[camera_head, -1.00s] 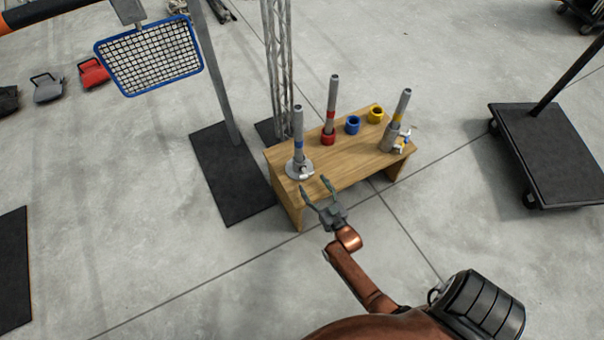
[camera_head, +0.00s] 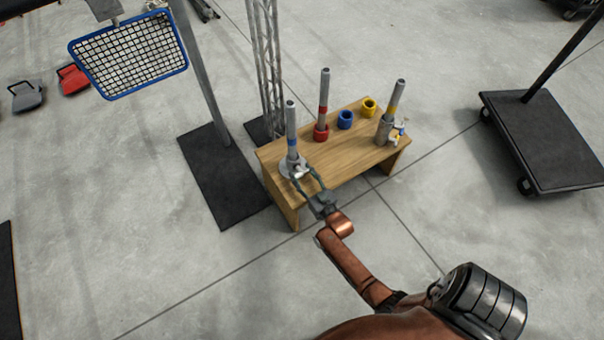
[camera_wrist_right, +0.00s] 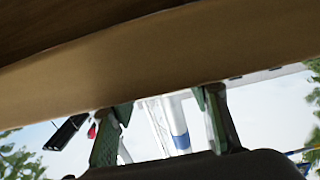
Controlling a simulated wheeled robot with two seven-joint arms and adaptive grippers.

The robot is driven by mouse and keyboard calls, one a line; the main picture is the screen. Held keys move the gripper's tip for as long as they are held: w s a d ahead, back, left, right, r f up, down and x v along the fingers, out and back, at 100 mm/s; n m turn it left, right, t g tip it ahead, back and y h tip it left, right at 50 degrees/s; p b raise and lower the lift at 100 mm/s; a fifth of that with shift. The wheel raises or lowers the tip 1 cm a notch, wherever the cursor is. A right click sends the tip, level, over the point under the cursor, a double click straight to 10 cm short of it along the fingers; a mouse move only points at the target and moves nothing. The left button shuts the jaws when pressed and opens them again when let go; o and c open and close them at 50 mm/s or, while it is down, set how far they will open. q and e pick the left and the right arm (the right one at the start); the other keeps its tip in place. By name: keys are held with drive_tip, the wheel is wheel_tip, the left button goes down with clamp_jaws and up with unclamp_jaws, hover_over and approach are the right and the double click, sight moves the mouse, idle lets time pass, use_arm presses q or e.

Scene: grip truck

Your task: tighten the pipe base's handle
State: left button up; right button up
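A grey pipe with a blue band (camera_head: 291,125) stands upright in a round grey pipe base (camera_head: 285,168) at the near left of the wooden bench. The base's small handle (camera_head: 298,172) faces my right gripper. My right gripper (camera_head: 306,178) is open, its two fingers spread on either side of the handle area; contact cannot be made out. In the right wrist view, the open fingers (camera_wrist_right: 160,120) show with the blue-banded pipe (camera_wrist_right: 179,135) between them, and the handle cannot be made out. My left gripper is not in view.
The wooden bench (camera_head: 340,160) also carries a red-banded pipe (camera_head: 323,100), a blue ring (camera_head: 345,119), a yellow ring (camera_head: 369,106) and a yellow-banded pipe in a clamp base (camera_head: 388,128). A truss (camera_head: 267,70) stands behind. A black cart (camera_head: 545,140) is at the right.

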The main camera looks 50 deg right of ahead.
drive_tip(key=c, duration=0.6)
drive_tip(key=shift+r+n+p, duration=0.15)
drive_tip(key=shift+n+p, duration=0.3)
drive_tip(key=shift+n, duration=0.35)
drive_tip(key=shift+c, duration=0.3)
drive_tip(key=shift+n, duration=0.3)
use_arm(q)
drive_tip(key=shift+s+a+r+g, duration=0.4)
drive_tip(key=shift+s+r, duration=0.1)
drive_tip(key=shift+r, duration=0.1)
use_arm(e)
drive_tip(key=shift+f, duration=0.2)
drive_tip(key=o, duration=1.2)
drive_tip(key=shift+s, duration=0.15)
